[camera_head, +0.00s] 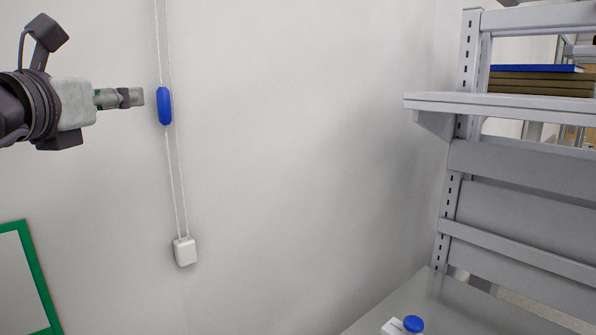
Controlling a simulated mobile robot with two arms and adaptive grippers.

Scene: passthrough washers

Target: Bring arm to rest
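My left arm comes in from the left, and my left gripper (136,96) points right at the upper left of the head view. The fingers show almost edge-on, so I cannot tell whether they are open or shut. No held object shows at their tips. A blue oval piece (164,106) hangs on pale cords just right of the fingertips, with a small gap between them in the picture. My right gripper is not in view.
A white box (185,251) is at the cords' lower end by the wall (300,130). A grey workbench (450,305) with shelf (500,105) stands right. A blue-capped white item (413,324) is on it. A green-framed panel (38,280) is lower left.

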